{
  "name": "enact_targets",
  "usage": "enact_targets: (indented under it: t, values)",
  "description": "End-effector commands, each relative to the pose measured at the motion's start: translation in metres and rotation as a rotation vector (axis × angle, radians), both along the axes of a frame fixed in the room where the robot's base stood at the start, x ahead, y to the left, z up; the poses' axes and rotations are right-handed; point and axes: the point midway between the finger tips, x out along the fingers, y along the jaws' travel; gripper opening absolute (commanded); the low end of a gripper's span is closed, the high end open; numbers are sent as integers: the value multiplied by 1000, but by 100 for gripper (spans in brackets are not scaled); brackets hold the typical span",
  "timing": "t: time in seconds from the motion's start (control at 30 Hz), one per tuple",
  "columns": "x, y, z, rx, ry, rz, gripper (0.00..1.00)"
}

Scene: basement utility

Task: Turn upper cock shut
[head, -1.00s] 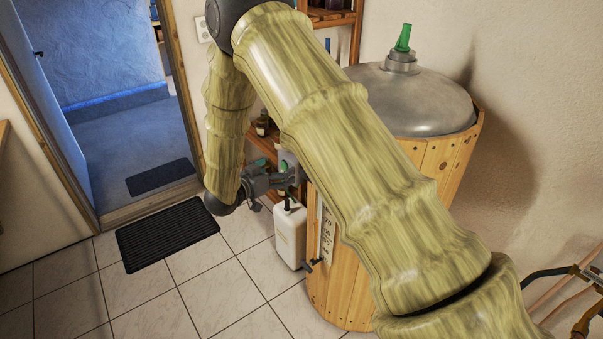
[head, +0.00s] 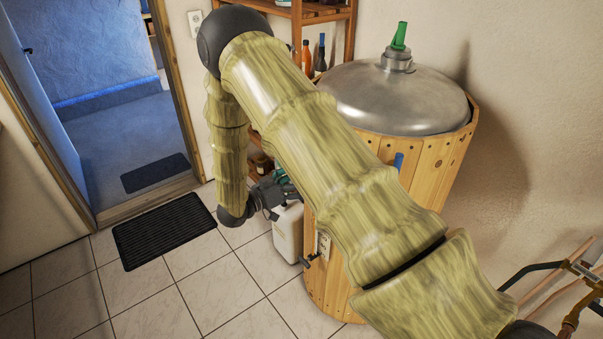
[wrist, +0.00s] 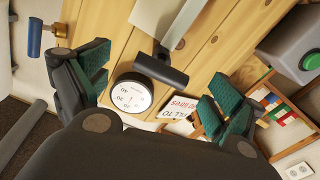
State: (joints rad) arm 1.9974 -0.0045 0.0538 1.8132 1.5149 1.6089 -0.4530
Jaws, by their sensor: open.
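The wooden vat (head: 430,165) with a domed metal lid stands right of my gripper (head: 280,190). A blue handle (head: 398,162) shows high on the vat, partly behind my arm; a dark lever (head: 309,259) sits lower. In the wrist view, my gripper (wrist: 155,88) is open and empty, its green-padded fingers spread. A dark grey T-shaped handle (wrist: 160,68) shows between and beyond them, beside a round dial (wrist: 132,95) and a label (wrist: 180,106). A blue handle on brass (wrist: 45,34) lies outside the left finger. Which handle is the upper cock I cannot tell.
A white canister (head: 287,235) stands on the floor under my gripper. A wooden shelf with bottles (head: 320,55) is behind. A grey box with a green button (wrist: 300,50) is at right in the wrist view.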

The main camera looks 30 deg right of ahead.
Motion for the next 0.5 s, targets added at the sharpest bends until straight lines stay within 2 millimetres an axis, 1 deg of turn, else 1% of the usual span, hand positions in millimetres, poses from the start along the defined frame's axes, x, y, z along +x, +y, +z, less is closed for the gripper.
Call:
enact_targets:
  t: [0.03, 0.1, 0.2, 0.33, 0.5]
  values:
    - [0, -8, 2, 0, 0, -1, 94]
    - [1, -16, 2, 0, -1, 0, 94]
    - [3, -24, 2, 0, -2, 1, 94]
    - [4, -31, 1, 0, -2, 2, 94]
    - [4, -32, 0, 0, -2, 3, 94]
